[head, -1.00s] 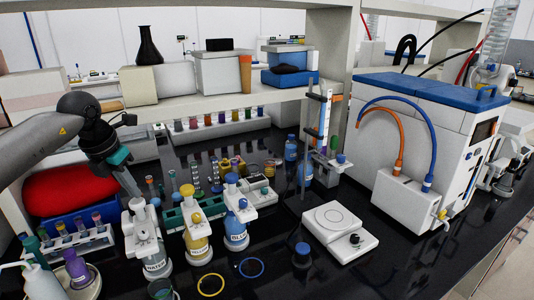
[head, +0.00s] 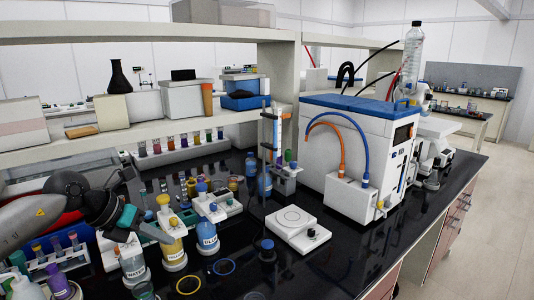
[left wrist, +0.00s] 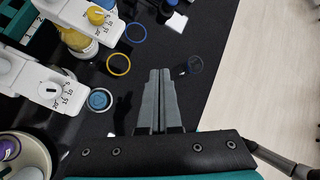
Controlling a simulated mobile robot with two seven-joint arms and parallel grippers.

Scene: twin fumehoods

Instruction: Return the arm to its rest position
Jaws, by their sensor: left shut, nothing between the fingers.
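My left arm comes in from the left in the head view. My right gripper does not show in either view.
A blue-labelled bottle (head: 207,236), a yellow ring (head: 188,284), a blue ring (head: 223,266) and a white hotplate (head: 292,222) are nearby. A large blue-topped machine (head: 358,140) stands to the right. The bench's right front is clear, with pale floor (left wrist: 285,70) beyond.

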